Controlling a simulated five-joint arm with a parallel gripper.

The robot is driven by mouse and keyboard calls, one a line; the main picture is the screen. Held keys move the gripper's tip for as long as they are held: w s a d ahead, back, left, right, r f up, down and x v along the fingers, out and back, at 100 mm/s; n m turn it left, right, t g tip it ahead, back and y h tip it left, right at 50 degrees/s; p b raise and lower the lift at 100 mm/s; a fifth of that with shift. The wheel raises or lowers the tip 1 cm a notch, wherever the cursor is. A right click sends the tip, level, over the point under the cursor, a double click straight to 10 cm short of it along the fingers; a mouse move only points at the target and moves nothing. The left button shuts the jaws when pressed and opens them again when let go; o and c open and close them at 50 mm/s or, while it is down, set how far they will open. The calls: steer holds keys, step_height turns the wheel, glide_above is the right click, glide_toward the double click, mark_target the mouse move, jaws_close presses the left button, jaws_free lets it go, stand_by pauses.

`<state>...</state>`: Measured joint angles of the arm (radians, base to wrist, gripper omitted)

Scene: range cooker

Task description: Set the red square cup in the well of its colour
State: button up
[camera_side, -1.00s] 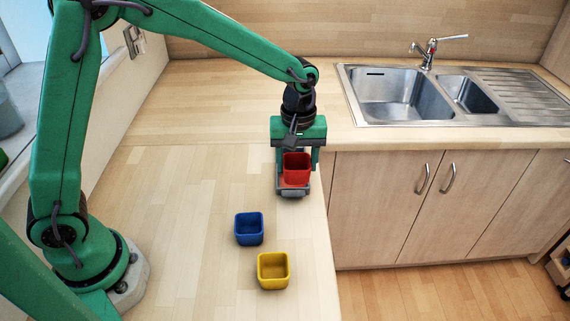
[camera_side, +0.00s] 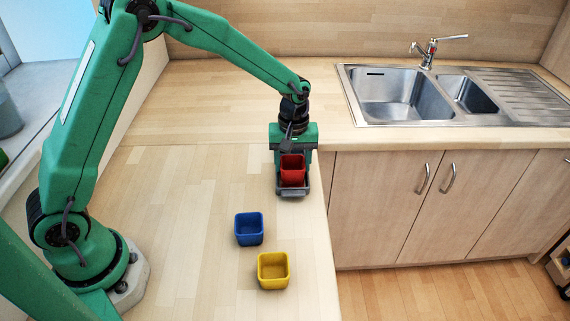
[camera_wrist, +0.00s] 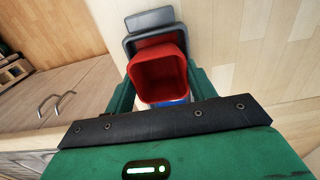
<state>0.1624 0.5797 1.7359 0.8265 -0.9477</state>
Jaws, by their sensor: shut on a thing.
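The red square cup (camera_side: 292,168) is upright between the jaws of my gripper (camera_side: 292,165), which is shut on it. In the wrist view the red cup (camera_wrist: 158,75) shows its open top, with green fingers on both sides. Below it is a grey tray (camera_side: 293,191), whose rim also shows in the wrist view (camera_wrist: 148,20). The cup overlaps the tray in both views; I cannot tell whether it touches it. A blue patch shows just past the cup in the wrist view (camera_wrist: 183,102). The well colours are mostly hidden by cup and gripper.
A blue cup (camera_side: 249,229) and a yellow cup (camera_side: 273,271) stand on the counter, nearer the side camera than the tray. The tray is close to the counter's right edge. A sink (camera_side: 400,98) is at the back right. The counter left of the tray is clear.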

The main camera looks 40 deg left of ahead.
steer(key=shift+f, duration=0.85)
steer(key=shift+f, duration=0.1)
steer(key=o, duration=1)
steer(key=shift+c, duration=0.2)
step_height(320, 180, up, 12)
